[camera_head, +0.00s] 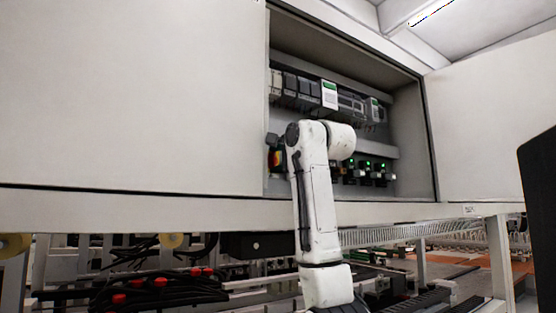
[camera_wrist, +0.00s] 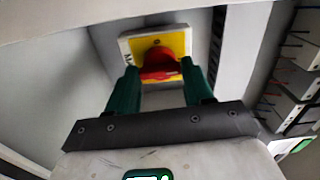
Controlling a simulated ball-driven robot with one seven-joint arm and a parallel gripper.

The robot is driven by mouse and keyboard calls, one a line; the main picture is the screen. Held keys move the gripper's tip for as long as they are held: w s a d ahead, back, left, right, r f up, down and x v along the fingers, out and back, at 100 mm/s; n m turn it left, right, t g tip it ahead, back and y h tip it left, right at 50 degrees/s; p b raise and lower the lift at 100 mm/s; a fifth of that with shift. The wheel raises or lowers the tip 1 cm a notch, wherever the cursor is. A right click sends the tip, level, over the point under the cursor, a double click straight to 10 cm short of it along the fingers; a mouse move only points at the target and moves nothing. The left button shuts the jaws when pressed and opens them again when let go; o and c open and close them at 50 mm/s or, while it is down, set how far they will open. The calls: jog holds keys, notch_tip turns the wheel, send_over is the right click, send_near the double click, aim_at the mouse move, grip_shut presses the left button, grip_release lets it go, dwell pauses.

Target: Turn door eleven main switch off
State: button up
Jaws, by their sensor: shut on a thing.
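The main switch is a red rotary knob (camera_wrist: 160,62) on a yellow square plate (camera_wrist: 178,42) with a pale surround, in the upper middle of the wrist view. In the head view the switch (camera_head: 275,157) is small, at the cabinet's lower left inside, just left of my arm. My gripper (camera_wrist: 159,75) has green fingers on either side of the knob and is shut on it. The fingers hide part of the plate's lower edge. The knob's exact angle is hard to tell. In the head view my arm hides most of the gripper.
The cabinet (camera_head: 345,62) is open, with a white panel (camera_head: 130,95) at left and another (camera_head: 490,110) at right. Electrical modules (camera_head: 330,95) line its upper rail; green-lit units (camera_head: 368,170) sit below, right of my arm. A cabinet wall runs close beside the switch.

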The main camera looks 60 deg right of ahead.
jog(key=n, duration=0.4)
jog(key=shift+f+n, duration=0.1)
jog(key=shift+n, duration=0.2)
jog(key=n, duration=0.4)
jog(key=shift+n, duration=0.3)
jog(key=n, duration=0.4)
jog(key=shift+n, duration=2.1)
jog(key=o, duration=1)
jog(key=shift+o, duration=0.2)
